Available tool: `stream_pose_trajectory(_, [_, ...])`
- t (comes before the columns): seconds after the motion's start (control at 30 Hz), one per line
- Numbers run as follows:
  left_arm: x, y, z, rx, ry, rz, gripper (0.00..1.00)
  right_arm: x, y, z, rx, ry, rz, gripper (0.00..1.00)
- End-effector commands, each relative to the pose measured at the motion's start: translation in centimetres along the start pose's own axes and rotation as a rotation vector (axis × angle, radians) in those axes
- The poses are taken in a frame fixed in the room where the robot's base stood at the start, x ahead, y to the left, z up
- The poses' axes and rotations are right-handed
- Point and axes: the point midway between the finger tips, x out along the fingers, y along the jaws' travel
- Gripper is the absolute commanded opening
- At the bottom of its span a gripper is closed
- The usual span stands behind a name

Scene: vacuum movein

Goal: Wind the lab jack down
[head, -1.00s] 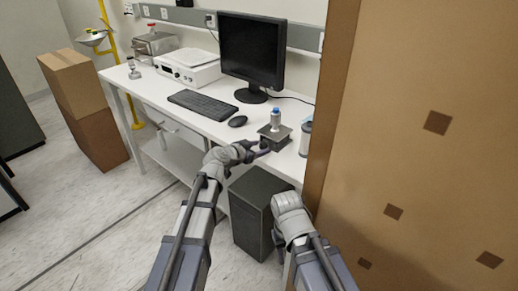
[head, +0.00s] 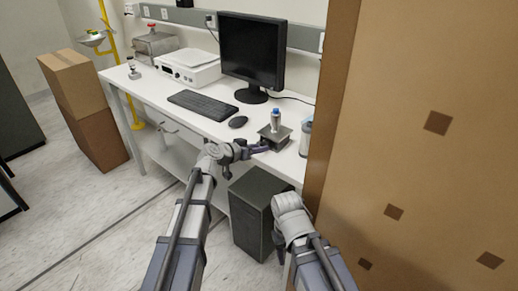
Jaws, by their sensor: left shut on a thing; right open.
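The lab jack (head: 275,138) stands near the front edge of the white bench, at its right end. It is a dark, low block with a flat top plate. A small bottle with a blue cap (head: 275,121) stands upright on it. My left gripper (head: 260,147) is at the jack's front left side, shut on what seems to be its knob, which the fingers hide. My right gripper (head: 278,243) points down in front of the dark cabinet below the bench, open and away from the jack.
A mouse (head: 238,122), keyboard (head: 203,105) and monitor (head: 251,50) lie behind and left. The dark cabinet (head: 252,215) stands under the bench.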

Motion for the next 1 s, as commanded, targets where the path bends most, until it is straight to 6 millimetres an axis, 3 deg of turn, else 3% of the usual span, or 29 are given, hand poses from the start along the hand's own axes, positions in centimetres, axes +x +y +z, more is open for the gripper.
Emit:
stream_pose_trajectory(0.37, [-0.01,-0.06,0.02,-0.068,0.0,0.028,0.0,0.14,-0.01,-0.01,0.0,0.0,0.0,0.5])
stream_pose_trajectory(0.4, [-0.01,-0.06,0.02,-0.068,0.0,0.027,0.39,0.14,-0.01,-0.01,0.0,0.0,0.0,0.5])
stream_pose_trajectory(0.6, [0.0,-0.06,0.01,-0.067,0.0,0.027,0.61,0.14,-0.01,-0.01,0.0,0.0,0.0,0.5])
stream_pose_trajectory(0.67, [0.0,-0.06,0.01,-0.067,0.0,0.027,0.67,0.14,-0.01,-0.01,0.0,0.0,0.0,0.5])
stream_pose_trajectory(1.0, [-0.41,-0.06,-0.03,-0.067,0.0,0.026,0.67,-0.05,0.0,0.0,0.0,0.0,0.0,0.5])
